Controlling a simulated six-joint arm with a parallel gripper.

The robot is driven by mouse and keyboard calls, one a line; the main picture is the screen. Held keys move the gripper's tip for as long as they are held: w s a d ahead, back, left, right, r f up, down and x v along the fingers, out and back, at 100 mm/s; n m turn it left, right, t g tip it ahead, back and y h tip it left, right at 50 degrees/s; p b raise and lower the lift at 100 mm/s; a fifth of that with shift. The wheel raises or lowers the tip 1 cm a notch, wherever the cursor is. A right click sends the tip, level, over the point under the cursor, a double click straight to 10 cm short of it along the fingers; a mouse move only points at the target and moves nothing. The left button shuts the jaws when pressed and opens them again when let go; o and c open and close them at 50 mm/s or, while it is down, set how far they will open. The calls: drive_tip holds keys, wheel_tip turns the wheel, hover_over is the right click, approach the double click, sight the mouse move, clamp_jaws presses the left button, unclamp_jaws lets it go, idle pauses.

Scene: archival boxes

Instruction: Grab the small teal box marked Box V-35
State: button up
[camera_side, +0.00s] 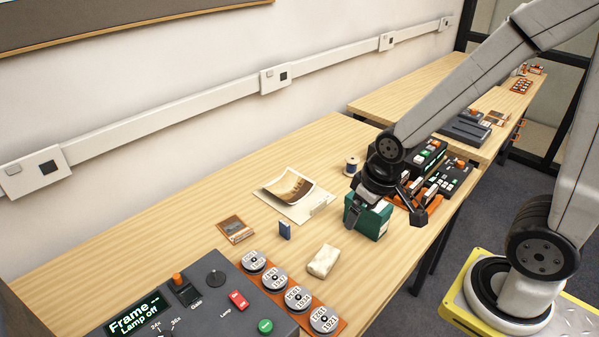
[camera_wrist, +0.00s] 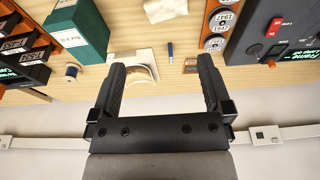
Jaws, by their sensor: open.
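The teal box (camera_side: 367,223) stands on the wooden table in the side view, partly hidden behind my gripper. Its marking is not readable. In the wrist view the teal box (camera_wrist: 84,28) is at the upper left, outside the space between my fingers. My gripper (camera_side: 388,211) is open and overlaps the box's top in the side view; whether it touches is unclear. In the wrist view my gripper (camera_wrist: 162,66) has its fingers wide apart with nothing held between them.
A curled photo (camera_side: 290,187) on a sheet and a thread spool (camera_side: 352,165) lie near the box. A small blue item (camera_side: 285,230), a whitish block (camera_side: 323,261), labelled reels (camera_side: 298,298) and a control panel (camera_side: 190,310) are leftward. Dark devices (camera_side: 447,178) crowd the right side.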

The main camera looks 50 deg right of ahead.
sight(386, 210)
drive_tip(key=d+f+t, duration=0.2)
drive_tip(key=d+f, duration=0.1)
drive_tip(key=d, duration=0.2)
drive_tip(key=w+d+f+t, duration=0.1)
drive_tip(key=d+f+t, duration=0.1)
drive_tip(key=d, duration=0.3)
drive_tip(key=w+d+f+t, duration=0.1)
drive_tip(key=d+f+t, duration=0.1)
drive_tip(key=d+f, duration=0.2)
drive_tip(key=shift+d+f+n+t, duration=0.15)
drive_tip(key=shift+d+t, duration=0.05)
drive_tip(key=shift+d, duration=0.3)
drive_tip(key=shift+d+f+n+t, duration=0.1)
drive_tip(key=shift+d+n+t, duration=0.1)
drive_tip(key=shift+d, duration=0.3)
drive_tip(key=shift+s+d+f+t, duration=0.1)
drive_tip(key=shift+s+d+t, duration=0.15)
drive_tip(key=shift+s+t, duration=0.4)
drive_tip(key=shift+s+d+t, duration=0.25)
drive_tip(key=shift+s+t, duration=0.15)
drive_tip(key=shift+t, duration=0.35)
drive_tip(key=shift+w, duration=0.15)
drive_tip(key=shift+x, duration=1.2)
drive_tip(key=shift+w, duration=0.1)
